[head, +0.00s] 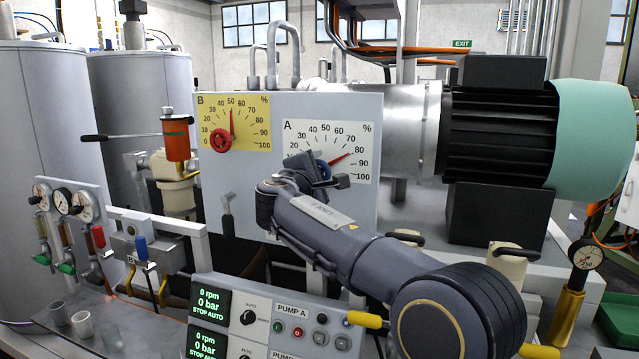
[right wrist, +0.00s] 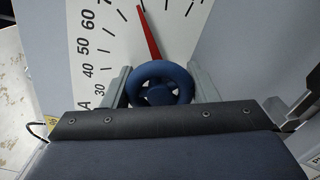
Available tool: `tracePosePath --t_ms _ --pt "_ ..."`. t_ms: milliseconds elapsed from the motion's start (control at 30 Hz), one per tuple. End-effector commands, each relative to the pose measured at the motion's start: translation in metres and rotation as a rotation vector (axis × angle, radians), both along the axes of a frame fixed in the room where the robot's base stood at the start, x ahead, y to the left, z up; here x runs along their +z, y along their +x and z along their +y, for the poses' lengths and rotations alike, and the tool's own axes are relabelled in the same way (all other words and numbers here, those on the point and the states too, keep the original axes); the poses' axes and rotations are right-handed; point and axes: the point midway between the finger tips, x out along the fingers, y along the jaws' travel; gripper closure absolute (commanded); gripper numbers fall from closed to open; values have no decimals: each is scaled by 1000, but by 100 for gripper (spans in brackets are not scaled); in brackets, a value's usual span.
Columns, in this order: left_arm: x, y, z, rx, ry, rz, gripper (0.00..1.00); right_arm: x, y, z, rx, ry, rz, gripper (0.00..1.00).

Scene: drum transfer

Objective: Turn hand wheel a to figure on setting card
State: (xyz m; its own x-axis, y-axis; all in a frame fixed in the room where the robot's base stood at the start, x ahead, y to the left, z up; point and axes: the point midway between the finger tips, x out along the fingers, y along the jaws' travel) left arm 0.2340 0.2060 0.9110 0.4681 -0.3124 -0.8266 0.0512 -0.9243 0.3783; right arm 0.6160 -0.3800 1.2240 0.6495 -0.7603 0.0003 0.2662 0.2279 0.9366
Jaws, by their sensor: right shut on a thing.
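Hand wheel A (head: 322,168) is a small blue wheel at the centre of the white A dial (head: 330,133). The red pointer (head: 341,159) points up and right, at about 80 %. My right gripper (head: 323,176) is shut on the wheel; in the right wrist view one finger stands at each side of the rim. I see no setting card that I can make out. My left gripper is not in view.
The red hand wheel B (head: 221,141) is left of A on a yellow dial (head: 252,115), its pointer near 50. A lever with an orange cylinder (head: 176,138) stands further left. Below is the pump control panel (head: 275,330); a motor (head: 500,130) is at right.

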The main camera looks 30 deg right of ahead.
Motion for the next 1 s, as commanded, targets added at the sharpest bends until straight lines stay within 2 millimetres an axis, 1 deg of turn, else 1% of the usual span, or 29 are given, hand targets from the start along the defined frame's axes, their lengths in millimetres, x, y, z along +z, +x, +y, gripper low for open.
tracePosePath --t_ms 33,167,667,700,833,1000 --pt "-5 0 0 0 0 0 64 -3 0 0 1 11 -11 70" --pt "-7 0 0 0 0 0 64 -2 0 0 1 30 -33 70" --pt "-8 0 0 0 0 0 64 -1 0 0 0 41 -44 70" --pt "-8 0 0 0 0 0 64 -1 0 0 0 41 -43 43" --pt "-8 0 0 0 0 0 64 -1 0 0 -1 40 -44 26" --pt "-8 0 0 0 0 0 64 0 0 0 0 39 -44 25"
